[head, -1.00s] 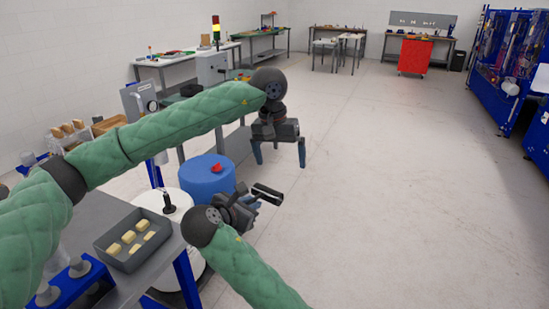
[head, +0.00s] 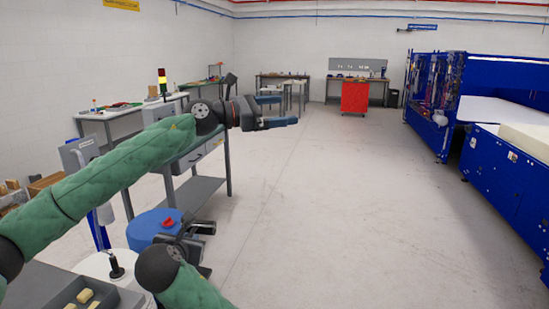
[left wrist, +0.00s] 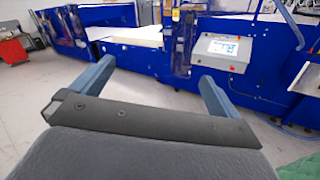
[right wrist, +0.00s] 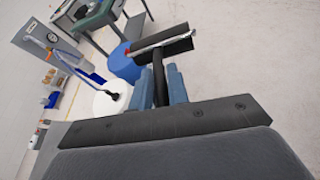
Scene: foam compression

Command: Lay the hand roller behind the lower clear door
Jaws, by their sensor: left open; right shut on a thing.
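The hand roller (right wrist: 160,48), a dark cylinder on a handle, is held in my right gripper (right wrist: 165,85), which is shut on its handle. In the head view the roller (head: 202,227) shows beside a blue drum at lower left. My left gripper (head: 285,122) is open and empty, raised over the floor and pointing right in the head view. In the left wrist view its fingers (left wrist: 157,70) are wide apart. A blue machine (head: 450,85) with clear panels stands at the right, far from both grippers. I cannot tell which panel is the lower clear door.
The blue drum (head: 150,228) with a red piece on top and a grey bench (head: 205,188) stand close to my arms. A tray (head: 75,300) with foam pieces is at lower left. A red cabinet (head: 355,97) stands far back. The middle floor is clear.

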